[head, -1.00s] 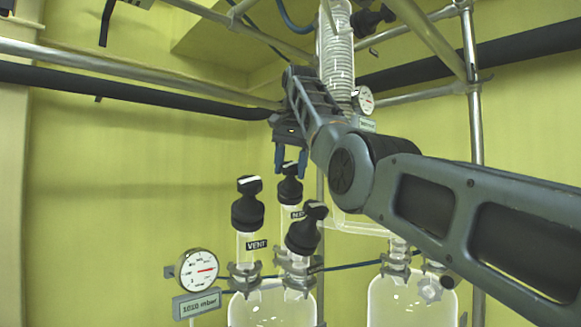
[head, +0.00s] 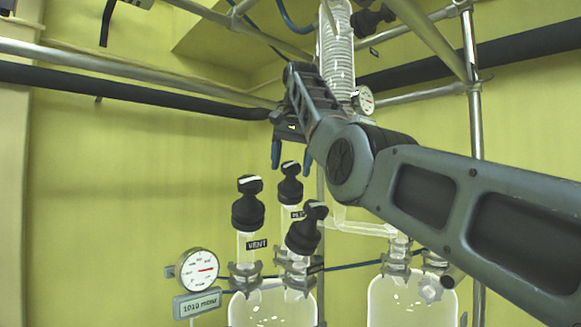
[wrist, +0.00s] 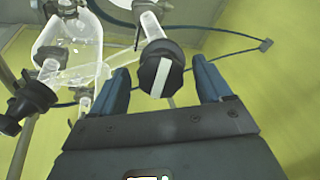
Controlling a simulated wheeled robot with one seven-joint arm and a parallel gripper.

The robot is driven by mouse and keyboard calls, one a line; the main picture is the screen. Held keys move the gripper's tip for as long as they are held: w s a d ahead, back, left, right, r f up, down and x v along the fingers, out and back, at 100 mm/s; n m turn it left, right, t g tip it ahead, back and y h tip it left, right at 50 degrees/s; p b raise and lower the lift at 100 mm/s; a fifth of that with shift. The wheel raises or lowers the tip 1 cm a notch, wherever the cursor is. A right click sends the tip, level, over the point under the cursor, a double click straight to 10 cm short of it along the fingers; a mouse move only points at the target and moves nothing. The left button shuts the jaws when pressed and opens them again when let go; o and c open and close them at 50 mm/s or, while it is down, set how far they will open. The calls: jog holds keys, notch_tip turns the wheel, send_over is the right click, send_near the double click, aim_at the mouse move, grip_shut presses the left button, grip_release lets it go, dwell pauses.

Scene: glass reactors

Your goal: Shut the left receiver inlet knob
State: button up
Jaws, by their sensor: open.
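Three black knobs top the left receiver (head: 272,308). The back knob (head: 290,183) has a partly hidden label below it that I cannot read fully. The front-left knob (head: 248,203) is labelled VENT. The front-right knob (head: 305,230) is tilted. My gripper (head: 290,160) is open just above the back knob, its fingers pointing down. In the wrist view my gripper (wrist: 162,88) has a black knob (wrist: 152,78) with a white stripe between its blue fingers, with a gap on each side. The stripe runs nearly upright in that picture.
A second glass receiver (head: 410,302) stands to the right, under my arm. A round gauge (head: 198,270) with a display stands at the left. Metal rails (head: 130,68) cross above. Another black knob (wrist: 30,100) lies left of my gripper in the wrist view.

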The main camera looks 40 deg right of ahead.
jog(key=v, duration=0.6)
jog(key=shift+r, duration=0.4)
jog(key=shift+s+a, duration=0.1)
jog(key=shift+a, duration=0.05)
